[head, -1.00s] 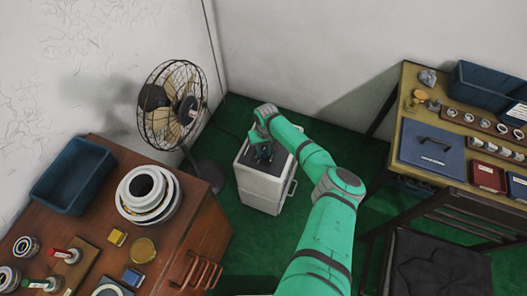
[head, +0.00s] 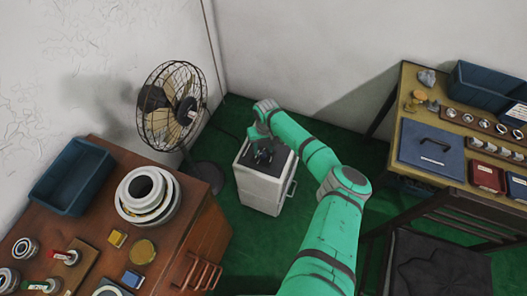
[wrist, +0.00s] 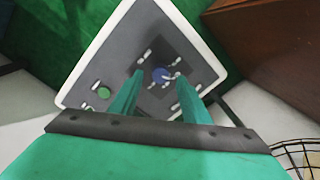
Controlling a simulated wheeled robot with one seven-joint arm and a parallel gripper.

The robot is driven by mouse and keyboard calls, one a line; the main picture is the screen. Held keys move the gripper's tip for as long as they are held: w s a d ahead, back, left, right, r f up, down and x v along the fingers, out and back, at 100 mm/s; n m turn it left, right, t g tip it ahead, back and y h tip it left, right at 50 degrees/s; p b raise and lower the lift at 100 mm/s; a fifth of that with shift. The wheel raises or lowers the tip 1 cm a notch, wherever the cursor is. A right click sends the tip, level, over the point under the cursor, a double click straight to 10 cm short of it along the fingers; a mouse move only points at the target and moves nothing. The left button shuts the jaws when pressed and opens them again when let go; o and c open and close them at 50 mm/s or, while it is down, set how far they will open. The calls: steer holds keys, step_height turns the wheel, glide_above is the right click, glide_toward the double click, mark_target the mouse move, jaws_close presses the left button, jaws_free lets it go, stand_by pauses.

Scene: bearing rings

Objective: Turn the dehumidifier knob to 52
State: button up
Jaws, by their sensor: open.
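The dehumidifier (head: 262,190) is a white box with a dark grey top, standing on the green floor in the head view. In the wrist view its top panel (wrist: 120,70) shows a blue knob (wrist: 160,74) on a darker square with white marks around it. A green round button (wrist: 104,92) sits near one corner. My gripper (wrist: 153,85) is open, its two green fingers apart on either side of the knob as seen from the wrist. I cannot tell whether they touch it. The knob's reading is too small to make out.
A caged fan (head: 172,105) stands left of the dehumidifier. A wooden cabinet (head: 200,235) with rings and a blue bin (head: 72,177) is at left. A table (head: 405,85) with boxes and a dark chair (head: 435,262) are at right. Green floor is free around the dehumidifier.

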mark_target(265, 154)
step_height(265, 154, up, 8)
stand_by(0.4)
steer(key=shift+d, duration=0.25)
